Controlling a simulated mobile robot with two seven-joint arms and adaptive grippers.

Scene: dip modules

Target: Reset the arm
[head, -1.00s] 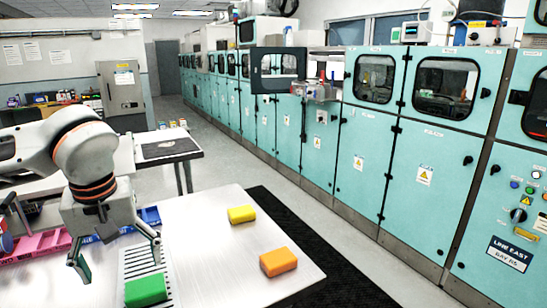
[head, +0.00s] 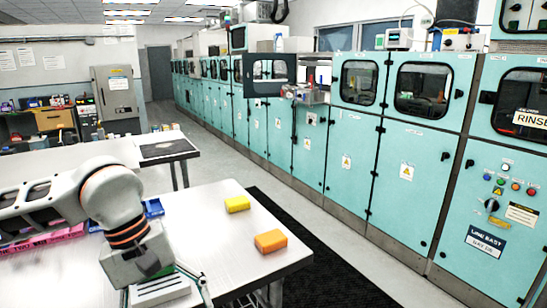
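My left arm comes in from the left over the steel table (head: 192,215). Its gripper (head: 165,292) points down near the table's front, at the bottom of the view. One finger shows on the right; the other is not clear, so I cannot tell how far apart they are. A white slotted rack (head: 160,290) lies partly behind the gripper. A thin green edge shows beside the hand, and the green block is otherwise hidden. A yellow block (head: 237,204) and an orange block (head: 270,241) lie on the table to the right. My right gripper is not in view.
A pink bin (head: 65,235) and a blue bin (head: 153,209) are behind my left arm. Another table (head: 185,148) with a dark mat stands farther back. Teal cabinets (head: 400,195) line the right side, with a black floor mat (head: 335,270) before them.

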